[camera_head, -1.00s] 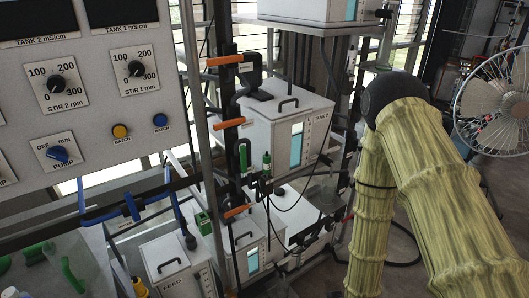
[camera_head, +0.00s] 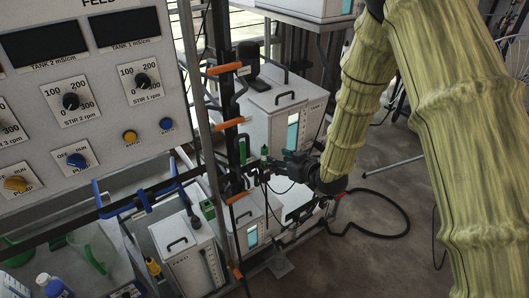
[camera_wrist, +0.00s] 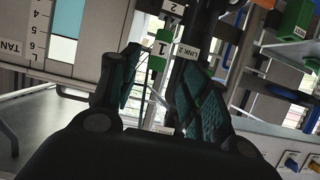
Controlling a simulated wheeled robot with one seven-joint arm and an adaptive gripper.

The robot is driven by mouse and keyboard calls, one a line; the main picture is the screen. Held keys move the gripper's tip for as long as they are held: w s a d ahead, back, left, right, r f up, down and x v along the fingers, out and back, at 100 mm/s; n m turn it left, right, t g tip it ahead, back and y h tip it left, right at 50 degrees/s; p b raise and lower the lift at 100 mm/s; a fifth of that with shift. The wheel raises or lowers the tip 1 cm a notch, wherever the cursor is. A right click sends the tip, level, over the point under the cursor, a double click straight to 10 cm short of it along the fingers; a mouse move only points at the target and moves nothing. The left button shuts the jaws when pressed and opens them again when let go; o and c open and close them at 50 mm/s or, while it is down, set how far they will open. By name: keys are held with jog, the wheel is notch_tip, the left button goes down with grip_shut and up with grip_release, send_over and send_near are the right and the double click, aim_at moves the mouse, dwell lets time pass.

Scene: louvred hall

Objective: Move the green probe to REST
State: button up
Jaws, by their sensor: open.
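The green probe (camera_head: 264,153) stands upright at the black pipework beside the tank 2 box in the head view. In the wrist view its green body (camera_wrist: 161,48), marked "1", shows between and beyond my fingertips. My gripper (camera_wrist: 156,72) is open, with a dark teal-padded finger on each side of the probe's line. In the head view my gripper (camera_head: 279,164) is beside the probe, coming from the right; I cannot tell if it touches.
A black pipe (camera_wrist: 190,70) tagged "LINK 2" stands close behind the right finger. Orange-handled valves (camera_head: 226,70) line the post. A green box (camera_head: 208,209) is lower left, above the feed box (camera_head: 186,255). Thin cables hang below the probe.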

aim_at(265, 162)
jog(key=shift+b+x, duration=1.45)
jog(key=shift+x, duration=3.45)
jog(key=shift+f, duration=0.1)
grip_shut()
